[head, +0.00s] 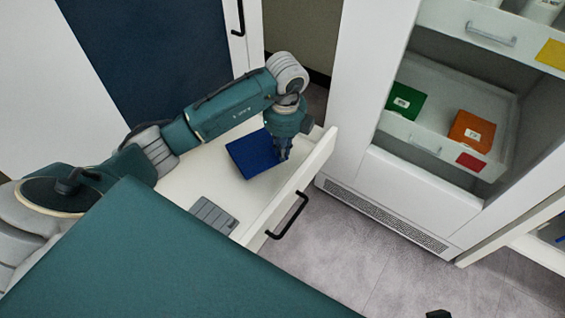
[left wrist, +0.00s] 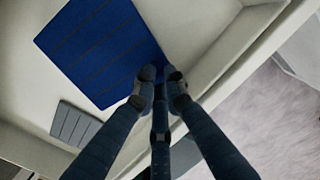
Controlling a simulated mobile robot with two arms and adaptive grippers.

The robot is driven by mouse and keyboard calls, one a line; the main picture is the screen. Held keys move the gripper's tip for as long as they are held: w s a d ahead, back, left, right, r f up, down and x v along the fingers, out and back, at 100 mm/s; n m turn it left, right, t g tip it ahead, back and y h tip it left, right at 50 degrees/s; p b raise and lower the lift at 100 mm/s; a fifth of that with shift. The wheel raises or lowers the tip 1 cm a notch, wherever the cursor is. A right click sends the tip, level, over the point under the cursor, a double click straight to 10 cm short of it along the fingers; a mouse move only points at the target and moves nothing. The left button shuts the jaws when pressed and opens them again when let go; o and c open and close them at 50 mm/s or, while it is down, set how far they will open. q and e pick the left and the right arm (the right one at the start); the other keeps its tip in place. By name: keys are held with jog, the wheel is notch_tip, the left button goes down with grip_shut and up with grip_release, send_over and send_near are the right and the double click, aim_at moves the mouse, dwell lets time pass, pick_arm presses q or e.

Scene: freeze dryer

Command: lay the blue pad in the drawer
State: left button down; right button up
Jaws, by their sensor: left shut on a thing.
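The blue pad (head: 252,153) lies flat within the open white drawer (head: 318,158). I cannot tell whether it rests on the drawer floor or is held just above it. My left gripper (head: 284,154) points down over the pad's right edge, near the drawer's front wall, and is shut on that edge. In the left wrist view the grooved blue pad (left wrist: 98,48) reaches away from the fingertips (left wrist: 161,78), and the drawer's pale front wall (left wrist: 222,68) runs beside them. My right gripper does not show.
A grey grooved pad (head: 213,215) lies in the drawer's near part. A black handle (head: 290,215) sticks out from the drawer front. To the right stands a white cabinet (head: 415,190) with green (head: 406,101) and orange (head: 471,131) items on a shelf. Grey floor lies between.

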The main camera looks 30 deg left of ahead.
pick_arm(q)
jog(key=shift+f+b, duration=0.6)
jog(key=shift+f, duration=2.15)
jog(key=shift+f, duration=0.2)
jog(key=c, duration=1.8)
grip_release()
jog(key=shift+r, duration=0.1)
